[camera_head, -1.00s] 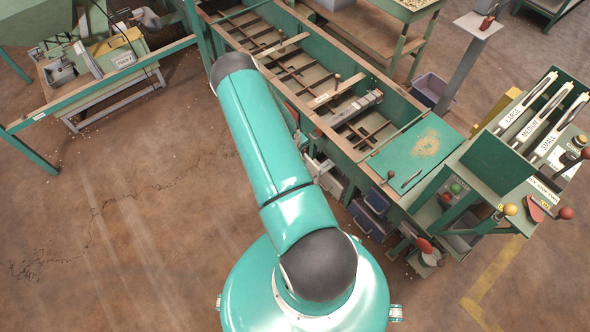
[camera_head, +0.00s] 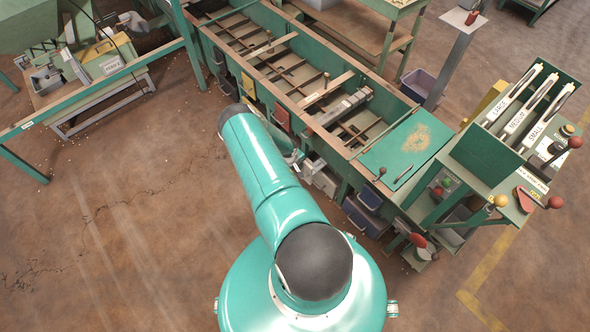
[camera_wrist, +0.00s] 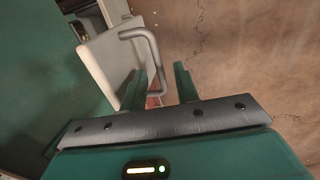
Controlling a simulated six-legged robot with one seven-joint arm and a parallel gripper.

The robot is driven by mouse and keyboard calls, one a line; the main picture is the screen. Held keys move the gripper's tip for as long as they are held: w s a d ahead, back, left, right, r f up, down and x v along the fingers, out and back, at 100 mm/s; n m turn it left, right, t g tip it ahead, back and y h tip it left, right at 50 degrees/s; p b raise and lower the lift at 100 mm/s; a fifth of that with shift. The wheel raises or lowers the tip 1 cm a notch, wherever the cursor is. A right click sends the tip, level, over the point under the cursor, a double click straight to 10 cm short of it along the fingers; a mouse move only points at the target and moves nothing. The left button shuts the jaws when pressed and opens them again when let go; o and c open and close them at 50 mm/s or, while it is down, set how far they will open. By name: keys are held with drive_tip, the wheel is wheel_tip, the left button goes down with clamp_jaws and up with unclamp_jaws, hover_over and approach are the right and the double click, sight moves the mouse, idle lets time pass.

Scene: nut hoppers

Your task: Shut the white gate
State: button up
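The white gate (camera_wrist: 104,68) shows in the wrist view as a pale flat panel beside a dark green wall. A bent grey bar handle (camera_wrist: 153,60) stands out from it. My gripper (camera_wrist: 160,84) is open, with its two green fingers apart. The lower part of the handle lies in the gap between the fingertips; I cannot tell whether either finger touches it. In the head view, my arm partly hides the gripper and the gate, beside the hopper's near side.
The long green hopper bench (camera_head: 300,92) with wooden dividers runs diagonally. A red gate (camera_head: 282,117) hangs on its side. Pale boxes (camera_head: 325,181) and blue bins (camera_head: 362,215) stand below. A lever stand (camera_head: 485,155) is at right.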

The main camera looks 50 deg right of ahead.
drive_tip(key=shift+f, duration=0.2)
drive_tip(key=shift+c, duration=0.2)
clamp_jaws()
drive_tip(key=s+d, duration=0.1)
drive_tip(key=d, duration=0.7)
drive_tip(key=shift+s, duration=0.3)
drive_tip(key=shift+d+r, duration=0.1)
drive_tip(key=shift+o, duration=0.2)
unclamp_jaws()
